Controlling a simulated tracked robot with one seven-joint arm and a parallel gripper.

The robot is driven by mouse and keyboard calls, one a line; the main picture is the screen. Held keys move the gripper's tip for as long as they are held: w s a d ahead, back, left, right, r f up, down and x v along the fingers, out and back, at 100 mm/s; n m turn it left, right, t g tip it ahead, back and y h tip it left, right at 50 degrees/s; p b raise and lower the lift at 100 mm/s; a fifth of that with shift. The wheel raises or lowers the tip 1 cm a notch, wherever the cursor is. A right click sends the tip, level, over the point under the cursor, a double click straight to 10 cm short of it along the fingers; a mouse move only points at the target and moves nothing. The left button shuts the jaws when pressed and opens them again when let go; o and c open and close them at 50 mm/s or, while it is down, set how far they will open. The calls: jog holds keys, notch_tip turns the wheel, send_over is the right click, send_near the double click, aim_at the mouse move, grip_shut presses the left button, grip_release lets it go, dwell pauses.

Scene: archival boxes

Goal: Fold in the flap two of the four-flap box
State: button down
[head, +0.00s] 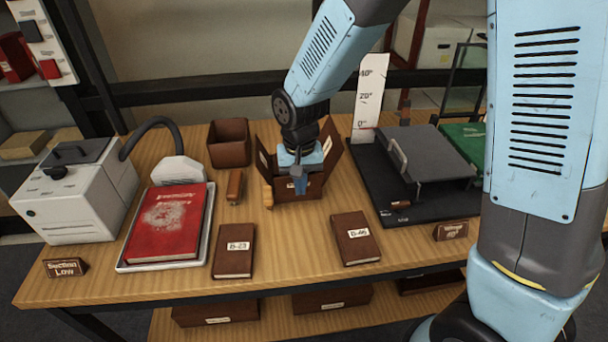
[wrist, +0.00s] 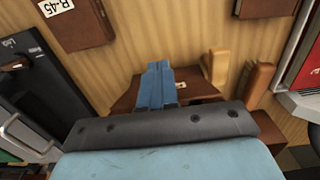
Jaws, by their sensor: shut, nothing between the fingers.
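The brown four-flap box (head: 315,191) stands at the back middle of the wooden table. In the head view one flap (head: 263,160) stands up at its left and another (head: 333,153) at its right. My gripper (head: 300,188) is over the box's near side, fingers pointing down, and hides much of the box's inside. In the wrist view the blue fingers (wrist: 156,68) are together and empty, in front of a brown panel of the box (wrist: 203,88) with a small pale label. I cannot tell if they touch it, or which flap is flap two.
A wooden-handled tool (head: 235,186) and a brown open bin (head: 229,143) stand left of the box. A black board with a grey plate (head: 425,153) is close on the right. Two labelled brown books (head: 235,250) (head: 356,238) lie in front. A red book (head: 168,222) lies on a tray.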

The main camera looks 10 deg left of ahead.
jog(key=shift+w+a, duration=0.25)
jog(key=shift+w, duration=0.7)
jog(key=shift+w+a, duration=0.2)
jog(key=shift+w, duration=0.75)
jog(key=shift+w+a, duration=0.25)
jog(key=shift+w, duration=0.7)
jog(key=s+r, duration=0.3)
jog(key=r, duration=0.7)
jog(key=shift+d, duration=0.35)
jog(key=s+d+r+m+t, duration=0.1)
jog(key=d+r, duration=0.5)
jog(key=d, duration=0.3)
jog(key=s+d+r+t, duration=0.1)
jog(key=d+r+t, duration=0.1)
jog(key=d+r, duration=0.5)
jog(key=s+d+r+m+t, duration=0.1)
jog(key=s+d+r+t, duration=0.1)
jog(key=s+d, duration=0.9)
jog(key=d, duration=0.3)
jog(key=shift+s+d+m+t, duration=0.2)
jog(key=shift+d+m+t, duration=0.1)
